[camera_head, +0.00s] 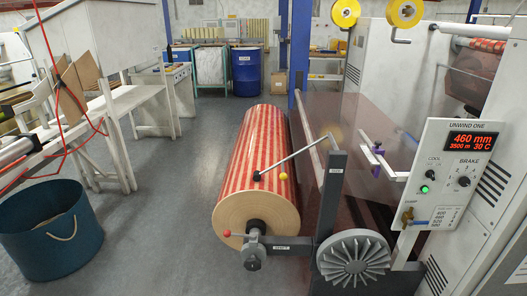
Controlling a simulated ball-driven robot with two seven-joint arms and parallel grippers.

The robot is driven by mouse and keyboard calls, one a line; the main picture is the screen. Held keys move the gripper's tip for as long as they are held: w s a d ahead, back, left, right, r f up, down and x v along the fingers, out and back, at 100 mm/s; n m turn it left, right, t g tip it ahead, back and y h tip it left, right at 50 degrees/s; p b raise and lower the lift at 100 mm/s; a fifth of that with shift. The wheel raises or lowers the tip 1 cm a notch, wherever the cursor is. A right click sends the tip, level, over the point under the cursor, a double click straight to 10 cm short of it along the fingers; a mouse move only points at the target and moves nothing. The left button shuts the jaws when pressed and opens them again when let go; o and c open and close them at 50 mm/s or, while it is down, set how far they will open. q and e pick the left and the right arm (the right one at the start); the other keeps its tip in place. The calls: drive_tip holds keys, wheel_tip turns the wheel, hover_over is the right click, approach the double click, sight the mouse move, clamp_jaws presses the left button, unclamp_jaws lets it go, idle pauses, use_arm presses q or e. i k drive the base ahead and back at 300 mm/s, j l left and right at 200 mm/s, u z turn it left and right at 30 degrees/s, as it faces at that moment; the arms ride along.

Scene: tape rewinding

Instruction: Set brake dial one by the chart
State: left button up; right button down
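The brake dial (464,181) is a small dark knob under the word BRAKE, on a pale control panel (437,192) headed UNWIND ONE at the right. Numbers ring the dial, but its pointer setting is too small to tell. Above it a display (473,142) shows 460 mm, 3500 m and 30 C in red. Neither of my grippers is in view.
A large red-striped roll (255,165) lies on the unwind stand, with a lever (290,157) across it. A ribbed grey wheel (353,258) stands below left of the panel. A green button (424,189) is lit beside the dial. A blue tub (50,235) stands left.

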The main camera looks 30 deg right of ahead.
sight(464, 182)
drive_tip(key=z, duration=2.2)
